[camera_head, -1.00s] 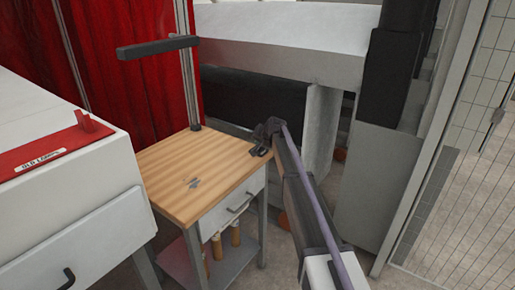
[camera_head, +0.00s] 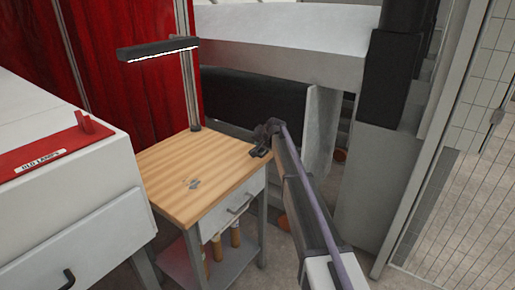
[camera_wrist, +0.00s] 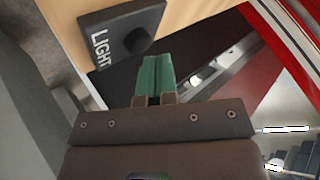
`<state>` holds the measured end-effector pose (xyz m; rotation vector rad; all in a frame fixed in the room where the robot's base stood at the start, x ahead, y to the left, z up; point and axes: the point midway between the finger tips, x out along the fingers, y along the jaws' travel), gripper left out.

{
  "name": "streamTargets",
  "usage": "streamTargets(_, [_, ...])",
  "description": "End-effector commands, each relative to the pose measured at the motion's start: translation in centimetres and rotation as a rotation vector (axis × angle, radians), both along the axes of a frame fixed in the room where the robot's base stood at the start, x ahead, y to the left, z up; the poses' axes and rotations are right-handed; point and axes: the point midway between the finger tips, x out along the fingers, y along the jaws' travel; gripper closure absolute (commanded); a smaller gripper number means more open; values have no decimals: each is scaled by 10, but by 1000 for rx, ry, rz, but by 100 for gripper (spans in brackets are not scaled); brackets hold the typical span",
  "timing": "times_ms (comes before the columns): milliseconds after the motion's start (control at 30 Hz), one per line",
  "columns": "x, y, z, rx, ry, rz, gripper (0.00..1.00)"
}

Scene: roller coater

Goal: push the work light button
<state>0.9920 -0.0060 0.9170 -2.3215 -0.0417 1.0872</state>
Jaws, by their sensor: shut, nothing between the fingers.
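The work light (camera_head: 158,49) is a dark bar on a post above a small wooden-topped table, and its underside glows white. In the wrist view, a black box labelled "LIGHT" (camera_wrist: 112,24) sits on the wood, with a round dark button (camera_wrist: 136,41) on it. My gripper (camera_wrist: 155,60) has green fingers shut together with nothing between them. Its tips are beside the button, near the box's lower right edge; I cannot tell whether they touch it. In the head view my gripper (camera_head: 258,151) is at the table's right edge and hides the box.
A white cabinet with a red "OLD LAMPS" tray (camera_head: 60,145) stands at left. A red curtain (camera_head: 130,90) hangs behind. A large grey machine (camera_head: 280,60) stands close behind my arm.

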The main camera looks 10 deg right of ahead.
Motion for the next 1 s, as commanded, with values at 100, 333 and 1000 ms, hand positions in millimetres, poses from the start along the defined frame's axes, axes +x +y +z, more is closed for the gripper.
streamTargets(100, [0,0,3,0,0,0,100])
streamTargets(333, [0,0,34,0,0,0,100])
streamTargets(1000, [-32,2,47,-58,90,74,100])
